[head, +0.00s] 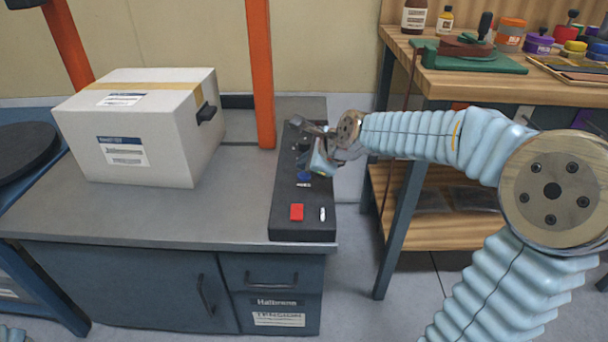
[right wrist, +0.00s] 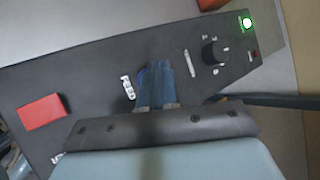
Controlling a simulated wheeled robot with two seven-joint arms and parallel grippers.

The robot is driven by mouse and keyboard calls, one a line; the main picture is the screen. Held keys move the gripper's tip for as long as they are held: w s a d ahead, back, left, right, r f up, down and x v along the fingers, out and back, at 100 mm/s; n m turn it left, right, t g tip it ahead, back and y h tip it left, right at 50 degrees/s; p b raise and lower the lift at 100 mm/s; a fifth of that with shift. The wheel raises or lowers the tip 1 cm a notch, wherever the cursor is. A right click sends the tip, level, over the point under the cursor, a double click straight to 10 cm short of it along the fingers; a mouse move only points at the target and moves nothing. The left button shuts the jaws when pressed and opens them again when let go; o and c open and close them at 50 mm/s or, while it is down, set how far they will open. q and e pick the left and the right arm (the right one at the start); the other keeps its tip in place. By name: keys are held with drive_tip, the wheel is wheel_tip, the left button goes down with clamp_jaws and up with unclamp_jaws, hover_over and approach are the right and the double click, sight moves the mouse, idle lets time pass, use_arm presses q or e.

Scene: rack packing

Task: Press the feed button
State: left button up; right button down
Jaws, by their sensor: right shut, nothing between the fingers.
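The blue feed button (head: 304,176) is on the dark control panel (head: 285,222) at the right end of the grey bench. In the right wrist view the button (right wrist: 142,76) shows only in part beside my fingers, with a white FEED label next to it. My right gripper (head: 318,165) is shut and empty, with its fingertips over the panel close to the button. In the right wrist view my right gripper (right wrist: 155,75) covers part of the button. I cannot tell whether the fingertips touch it. My left gripper is out of view.
A red button (head: 297,212) and a small white part (head: 322,214) are near the panel's front. A black knob (right wrist: 213,52) and a lit green lamp (right wrist: 246,22) are at its other end. An orange post (head: 261,75) and a white box (head: 150,125) stand left of the panel.

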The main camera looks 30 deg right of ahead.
sight(306, 177)
drive_tip(key=shift+f, duration=0.15)
drive_tip(key=shift+f, duration=0.25)
drive_tip(key=shift+f+b, duration=0.35)
drive_tip(key=shift+f, duration=0.1)
idle(0.7)
drive_tip(key=shift+r, duration=0.15)
idle(0.3)
drive_tip(key=shift+r+p, duration=0.7)
drive_tip(key=shift+p, duration=0.3)
wheel_tip(306, 177, up, 3)
drive_tip(key=p, duration=0.2)
drive_tip(key=shift+f+p, duration=0.15)
drive_tip(key=shift+p, duration=0.25)
drive_tip(key=shift+r+p, duration=0.55)
drive_tip(key=shift+r, duration=0.6)
